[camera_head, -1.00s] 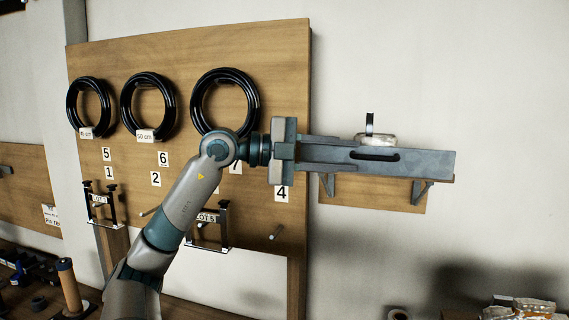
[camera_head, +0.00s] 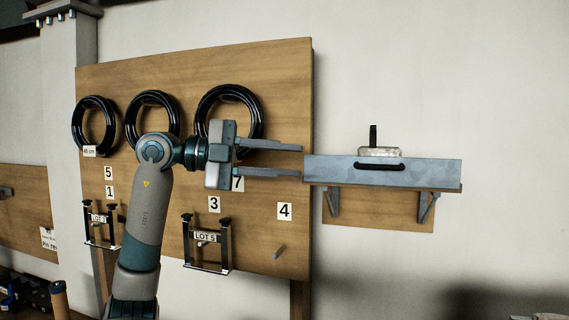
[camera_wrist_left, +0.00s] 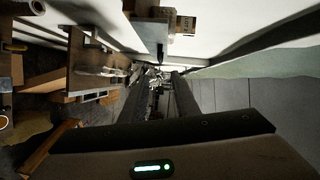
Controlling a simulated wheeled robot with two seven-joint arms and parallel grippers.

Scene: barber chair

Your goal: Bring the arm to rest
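My left arm (camera_head: 147,215) rises from the bottom in the head view and bends to the right in front of the pegboard. My left gripper (camera_head: 300,161) points right, its two fingers apart with nothing between them. Its fingertips appear close to the left end of a grey metal drawer (camera_head: 430,174) with a black handle; whether they touch cannot be told. In the left wrist view the two dark fingers of my left gripper (camera_wrist_left: 163,82) run forward with a gap between them. My right gripper is not in view.
The wooden pegboard (camera_head: 290,90) carries black hose rings (camera_head: 93,125), number labels and a "LOT 5" frame (camera_head: 206,262). A wooden shelf with brackets (camera_head: 428,207) is under the drawer. A pale block (camera_head: 380,152) shows above the drawer. The wall at right is clear.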

